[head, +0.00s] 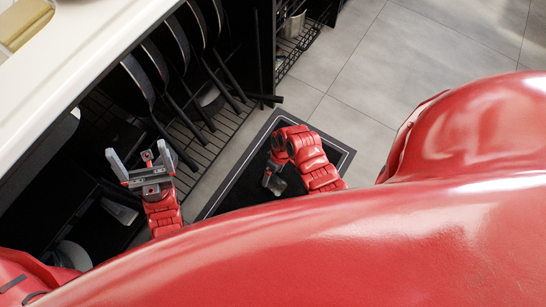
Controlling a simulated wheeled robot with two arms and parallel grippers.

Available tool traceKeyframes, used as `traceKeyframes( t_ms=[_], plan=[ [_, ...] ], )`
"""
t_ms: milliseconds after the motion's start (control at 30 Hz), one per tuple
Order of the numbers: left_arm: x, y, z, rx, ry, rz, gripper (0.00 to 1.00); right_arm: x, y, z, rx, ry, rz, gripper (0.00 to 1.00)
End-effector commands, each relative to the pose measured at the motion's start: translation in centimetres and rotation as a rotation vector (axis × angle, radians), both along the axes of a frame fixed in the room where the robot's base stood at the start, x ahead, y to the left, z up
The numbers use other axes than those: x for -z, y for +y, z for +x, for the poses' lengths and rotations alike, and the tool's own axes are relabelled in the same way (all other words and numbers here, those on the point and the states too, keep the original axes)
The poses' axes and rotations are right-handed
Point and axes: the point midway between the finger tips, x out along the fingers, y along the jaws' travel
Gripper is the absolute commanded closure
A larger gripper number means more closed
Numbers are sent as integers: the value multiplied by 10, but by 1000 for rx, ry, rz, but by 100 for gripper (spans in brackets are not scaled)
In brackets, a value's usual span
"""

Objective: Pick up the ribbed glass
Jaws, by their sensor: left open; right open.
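I cannot make out a ribbed glass in the head view. My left gripper (141,157) is open, with its two grey fingers spread apart and nothing between them. It is in front of the open cabinet, near the lower wire shelf. My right gripper (272,180) points down over the black mat, and its wrist partly hides it. It is open, and I see nothing held in it.
A white counter (85,50) runs along the upper left above the cabinet. Several dark pans (150,65) stand in a rack over a wire shelf (205,140). A wire basket (300,40) is behind. Grey floor tiles (400,60) at the upper right are clear.

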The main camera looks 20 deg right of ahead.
Motion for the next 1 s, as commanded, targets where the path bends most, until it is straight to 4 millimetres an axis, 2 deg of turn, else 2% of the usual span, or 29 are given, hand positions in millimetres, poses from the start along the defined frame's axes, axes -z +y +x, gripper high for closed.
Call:
traceKeyframes(
  t_ms=[33,100,333,767,1000],
  plan=[
    [8,-2,1,4,0,9,12,14,-2,-2,0,2,-10,19],
    [10,-3,1,7,2,18,12,19,-1,-2,1,1,-12,19],
    [8,-4,2,8,3,19,12,17,0,-2,1,-1,-10,21],
    [7,-3,1,8,3,18,12,17,1,-2,1,0,-8,98],
    [5,-3,1,7,3,16,12,13,2,-1,0,-1,-8,100]
  ],
)
